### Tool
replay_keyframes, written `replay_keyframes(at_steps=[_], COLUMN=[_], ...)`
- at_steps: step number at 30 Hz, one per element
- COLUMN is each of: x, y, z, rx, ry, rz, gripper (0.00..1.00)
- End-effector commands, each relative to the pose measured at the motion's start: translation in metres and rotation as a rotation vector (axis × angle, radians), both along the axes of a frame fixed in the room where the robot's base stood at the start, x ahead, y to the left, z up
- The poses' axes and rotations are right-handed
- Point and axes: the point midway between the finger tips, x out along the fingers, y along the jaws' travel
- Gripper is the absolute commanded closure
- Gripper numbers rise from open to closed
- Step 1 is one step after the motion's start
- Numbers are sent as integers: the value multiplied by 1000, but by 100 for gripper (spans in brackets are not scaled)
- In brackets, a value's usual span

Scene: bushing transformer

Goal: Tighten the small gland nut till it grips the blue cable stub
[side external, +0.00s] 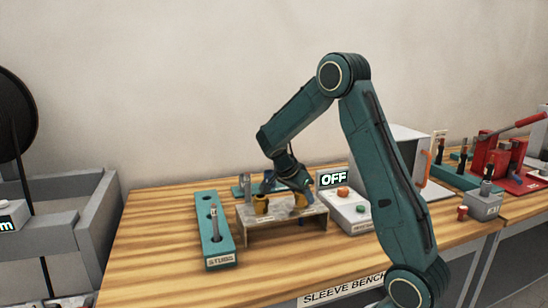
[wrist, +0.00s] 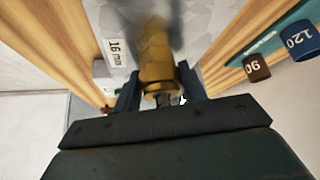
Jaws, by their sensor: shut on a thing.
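My gripper (side external: 298,192) points down over the right part of a small raised stand (side external: 283,230) on the wooden bench. In the wrist view its two fingers (wrist: 158,84) are shut on a yellow gland nut (wrist: 156,58), one finger on each side. Another yellow gland (side external: 261,205) stands on the left part of the stand, apart from my gripper. In the wrist view a blurred grey shape lies beyond the held nut. I cannot make out the blue cable stub, nor whether the nut grips it.
A teal rack labelled STUBS (side external: 220,250) with one upright grey stub stands left of the stand. A switch box (side external: 350,210) with an OFF sign stands close on the right. The front-left bench is clear.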

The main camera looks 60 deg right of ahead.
Motion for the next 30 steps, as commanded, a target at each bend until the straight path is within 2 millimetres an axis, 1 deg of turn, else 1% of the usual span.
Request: replay_keyframes(at_steps=[1, 2, 11, 21, 30], x=[1, 1, 1, 2, 3], y=[0, 0, 0, 0, 2], z=[0, 0, 0, 0, 0], rx=[-1, -1, -1, 1, 3], ry=[-2, -2, -3, -3, -4], rz=[1, 1, -3, -179, -190], gripper=[79, 81, 81, 85, 85])
